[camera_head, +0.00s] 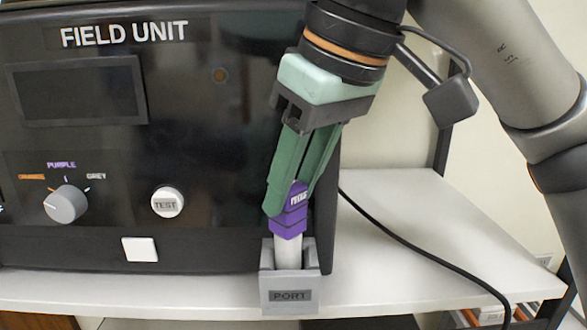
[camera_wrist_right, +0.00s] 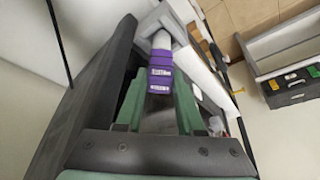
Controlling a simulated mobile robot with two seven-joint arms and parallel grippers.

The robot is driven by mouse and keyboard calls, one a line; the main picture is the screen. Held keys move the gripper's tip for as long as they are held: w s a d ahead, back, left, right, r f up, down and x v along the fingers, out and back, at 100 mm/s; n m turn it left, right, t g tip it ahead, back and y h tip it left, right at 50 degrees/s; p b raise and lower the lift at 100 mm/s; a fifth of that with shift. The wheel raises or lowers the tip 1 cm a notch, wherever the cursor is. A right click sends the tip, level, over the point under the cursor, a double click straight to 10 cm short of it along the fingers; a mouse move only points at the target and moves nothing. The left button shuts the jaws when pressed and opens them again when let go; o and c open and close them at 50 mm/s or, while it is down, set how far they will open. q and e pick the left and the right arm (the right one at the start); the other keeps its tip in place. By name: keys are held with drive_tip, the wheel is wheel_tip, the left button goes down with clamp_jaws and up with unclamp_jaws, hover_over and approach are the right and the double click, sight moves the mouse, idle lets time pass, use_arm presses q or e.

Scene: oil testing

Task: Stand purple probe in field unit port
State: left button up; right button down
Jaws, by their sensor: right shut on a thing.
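The purple probe (camera_head: 289,213) stands nearly upright, its purple grip on top and its pale shaft (camera_head: 288,251) going down into the grey port (camera_head: 290,293) at the front of the field unit (camera_head: 200,90). The shaft's lower end is hidden by the port's front wall. My right gripper (camera_head: 289,198) is shut on the purple grip from above. In the right wrist view the probe (camera_wrist_right: 161,72) lies between the green fingers, with the port beyond it. My left gripper is not in view.
The field unit's panel has a selector knob (camera_head: 66,203), a TEST button (camera_head: 167,202) and a pale square (camera_head: 139,249). A black cable (camera_head: 410,243) runs across the white table (camera_head: 400,205) right of the unit. The table there is otherwise clear.

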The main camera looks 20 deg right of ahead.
drive_tip(key=shift+f+b, duration=0.5)
drive_tip(key=shift+f, duration=0.35)
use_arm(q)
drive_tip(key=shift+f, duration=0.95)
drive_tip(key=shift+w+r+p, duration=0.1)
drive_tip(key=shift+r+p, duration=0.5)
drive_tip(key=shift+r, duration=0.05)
use_arm(e)
drive_tip(key=shift+s+r, duration=0.1)
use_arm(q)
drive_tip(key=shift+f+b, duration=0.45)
use_arm(e)
drive_tip(key=shift+f, duration=0.65)
drive_tip(key=c, duration=0.8)
unclamp_jaws()
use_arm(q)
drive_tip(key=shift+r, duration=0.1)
use_arm(e)
drive_tip(key=shift+r, duration=0.1)
drive_tip(key=p+v, duration=0.2)
drive_tip(key=shift+s+r, duration=0.1)
drive_tip(key=shift+r, duration=0.3)
drive_tip(key=shift+p+v, duration=0.65)
drive_tip(key=shift+v, duration=0.55)
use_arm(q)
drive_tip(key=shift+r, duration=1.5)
use_arm(e)
drive_tip(key=shift+v, duration=2.85)
